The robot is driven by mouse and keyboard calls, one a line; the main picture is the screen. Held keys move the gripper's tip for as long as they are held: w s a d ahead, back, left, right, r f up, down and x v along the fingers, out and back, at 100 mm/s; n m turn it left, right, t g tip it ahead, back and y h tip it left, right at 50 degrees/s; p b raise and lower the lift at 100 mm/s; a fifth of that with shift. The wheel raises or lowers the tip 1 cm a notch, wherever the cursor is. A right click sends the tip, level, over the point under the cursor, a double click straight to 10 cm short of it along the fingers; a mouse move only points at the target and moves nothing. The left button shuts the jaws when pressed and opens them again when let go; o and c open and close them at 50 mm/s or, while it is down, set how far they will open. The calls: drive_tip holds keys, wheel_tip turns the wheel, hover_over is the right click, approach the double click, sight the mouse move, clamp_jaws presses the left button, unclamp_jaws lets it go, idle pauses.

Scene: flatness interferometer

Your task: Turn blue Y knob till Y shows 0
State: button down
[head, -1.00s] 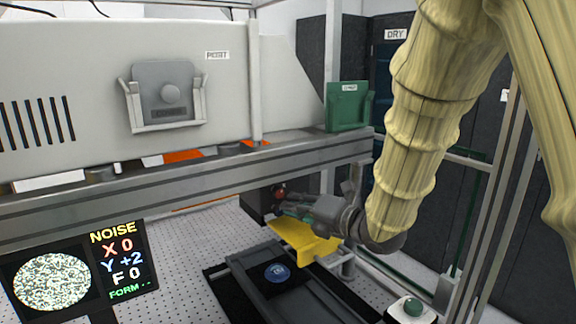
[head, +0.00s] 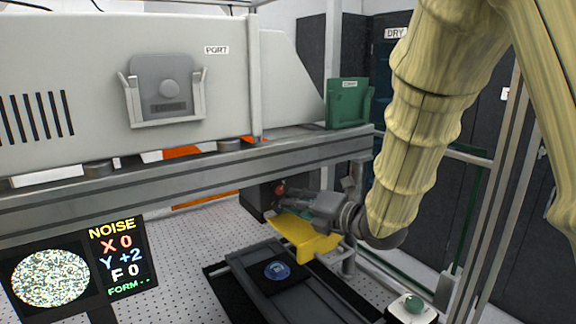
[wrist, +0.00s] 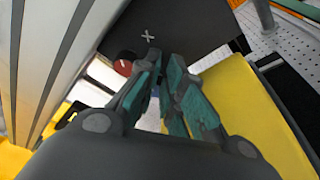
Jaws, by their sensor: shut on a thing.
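My gripper (head: 288,198) is at the dark knob box (head: 255,199) under the rail. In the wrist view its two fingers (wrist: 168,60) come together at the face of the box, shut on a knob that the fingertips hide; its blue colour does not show. A red knob (head: 279,189) sits beside the fingertips, and in the wrist view the red knob (wrist: 122,67) is left of them, near a white X mark (wrist: 148,36). The screen (head: 122,262) reads NOISE, X 0, Y +2, F 0, with a speckled round picture (head: 51,277).
A yellow bracket (head: 303,238) lies just below my gripper. A dark stage (head: 300,295) with a bluish disc (head: 277,270) stands in front. A metal rail (head: 180,172) runs above. A green button (head: 413,304) is at lower right.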

drive_tip(key=shift+w+r, duration=0.2)
drive_tip(key=shift+r, duration=0.4)
drive_tip(key=shift+d+b, duration=0.1)
drive_tip(key=shift+b, duration=0.2)
drive_tip(key=shift+s+d+f+b, duration=0.3)
drive_tip(key=shift+f+b, duration=0.05)
drive_tip(key=shift+b, duration=0.05)
drive_tip(key=shift+s+d+b, duration=0.3)
drive_tip(key=shift+s+d, duration=0.15)
drive_tip(key=shift+s, duration=0.25)
drive_tip(key=shift+s+d+b, duration=0.3)
drive_tip(key=shift+s+d, duration=0.15)
drive_tip(key=shift+s, duration=0.3)
drive_tip(key=shift+s+d+b, duration=0.3)
drive_tip(key=shift+s+d, duration=0.15)
drive_tip(key=shift+s, duration=0.25)
drive_tip(key=shift+w, duration=0.1)
